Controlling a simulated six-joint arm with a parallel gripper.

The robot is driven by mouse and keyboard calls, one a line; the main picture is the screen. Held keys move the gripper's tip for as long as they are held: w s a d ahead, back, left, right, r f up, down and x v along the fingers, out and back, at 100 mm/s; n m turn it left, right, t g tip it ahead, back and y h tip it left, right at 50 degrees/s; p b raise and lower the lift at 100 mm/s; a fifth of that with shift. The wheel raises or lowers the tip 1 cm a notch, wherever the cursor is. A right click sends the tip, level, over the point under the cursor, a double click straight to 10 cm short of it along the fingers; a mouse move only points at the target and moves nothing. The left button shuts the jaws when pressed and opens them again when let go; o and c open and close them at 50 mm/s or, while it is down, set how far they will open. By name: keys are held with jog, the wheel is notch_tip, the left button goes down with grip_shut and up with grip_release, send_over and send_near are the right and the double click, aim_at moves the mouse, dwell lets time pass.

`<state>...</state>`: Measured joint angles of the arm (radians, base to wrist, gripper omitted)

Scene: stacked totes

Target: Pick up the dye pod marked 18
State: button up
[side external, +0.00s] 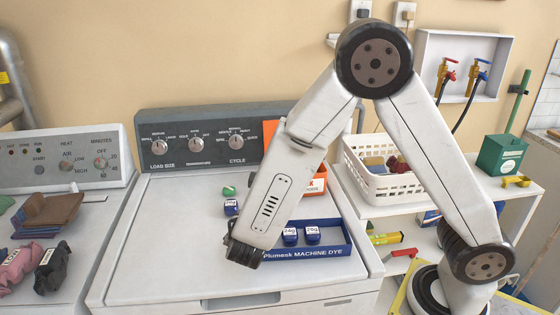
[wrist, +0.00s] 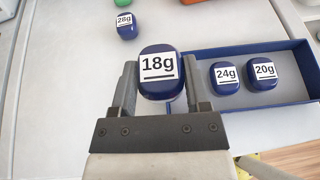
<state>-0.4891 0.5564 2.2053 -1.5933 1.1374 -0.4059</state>
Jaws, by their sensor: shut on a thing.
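The dye pod marked 18g (wrist: 158,72) is dark blue with a white label and sits between the fingers of my gripper (wrist: 160,80) in the wrist view. My gripper is shut on it, one finger on each side, and the label faces the wrist camera. In the side view the pod and fingers are hidden behind my arm. Pods marked 24g (wrist: 226,77) and 20g (wrist: 263,74) stand in the blue dye tray (side external: 308,252), to the right of the held pod in the wrist view. A pod marked 28g (side external: 231,206) is outside the tray.
The tray lies on the white washer top (side external: 150,240). A green object (side external: 229,191) lies beyond the 28g pod. An orange box (side external: 315,181) stands behind the tray. A white basket (side external: 395,188) is on the shelf to the right. The washer top left of the tray is mostly clear.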

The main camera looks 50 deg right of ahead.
jog(key=s+r, duration=0.3)
jog(key=s, duration=0.4)
jog(key=shift+s+d+r, duration=0.2)
jog(key=shift+s+d, duration=0.05)
jog(key=shift+s, duration=0.1)
jog(key=shift+w, duration=0.1)
